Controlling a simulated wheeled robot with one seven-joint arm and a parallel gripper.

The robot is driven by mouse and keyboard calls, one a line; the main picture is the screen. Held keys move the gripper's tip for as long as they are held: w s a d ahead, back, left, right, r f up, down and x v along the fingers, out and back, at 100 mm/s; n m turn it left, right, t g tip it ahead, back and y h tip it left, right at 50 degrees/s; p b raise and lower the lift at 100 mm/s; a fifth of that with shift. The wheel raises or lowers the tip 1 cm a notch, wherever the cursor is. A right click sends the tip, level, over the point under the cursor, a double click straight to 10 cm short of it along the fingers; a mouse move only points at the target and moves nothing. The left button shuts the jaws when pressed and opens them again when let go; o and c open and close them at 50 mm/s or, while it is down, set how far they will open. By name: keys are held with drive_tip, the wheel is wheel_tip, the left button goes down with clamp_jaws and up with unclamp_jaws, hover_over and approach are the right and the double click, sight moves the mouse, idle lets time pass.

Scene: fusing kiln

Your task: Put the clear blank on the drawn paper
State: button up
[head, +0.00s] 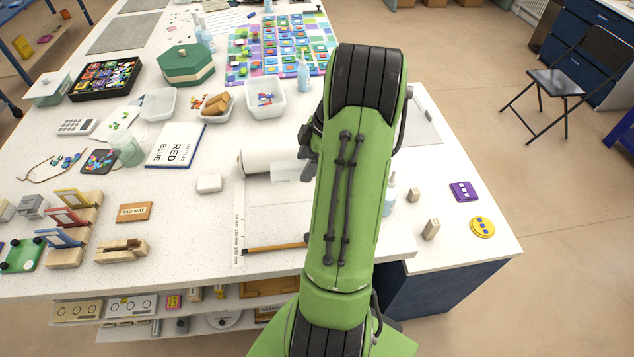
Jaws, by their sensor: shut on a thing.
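My gripper (309,145) shows only as a dark part at the left edge of my green arm; its fingertips are mostly hidden. It is shut on the clear blank (286,172), a pale, see-through piece at the right of the paper roll (257,163). The drawn paper (275,216) is a white sheet lying flat on the worktop in front of the roll. My arm covers its right side. The blank is at the sheet's far end, by the roll; I cannot tell its height above the worktop.
A scale strip (238,236) runs along the paper's left edge, and a wooden-handled bar (275,248) lies across its near end. A white block (209,183) sits left of the roll. Clear bins (265,97) stand behind. Small wooden blocks (430,229) stand at right.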

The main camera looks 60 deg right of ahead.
sight(301, 196)
drive_tip(key=f, duration=0.6)
drive_tip(key=f+b, duration=0.1)
drive_tip(key=f, duration=0.2)
drive_tip(key=shift+w+a+f, duration=0.2)
drive_tip(key=shift+a+f, duration=0.05)
drive_tip(key=shift+s+f, duration=0.1)
drive_tip(key=shift+f, duration=0.05)
drive_tip(key=o, duration=1.4)
drive_tip(key=shift+c, duration=0.2)
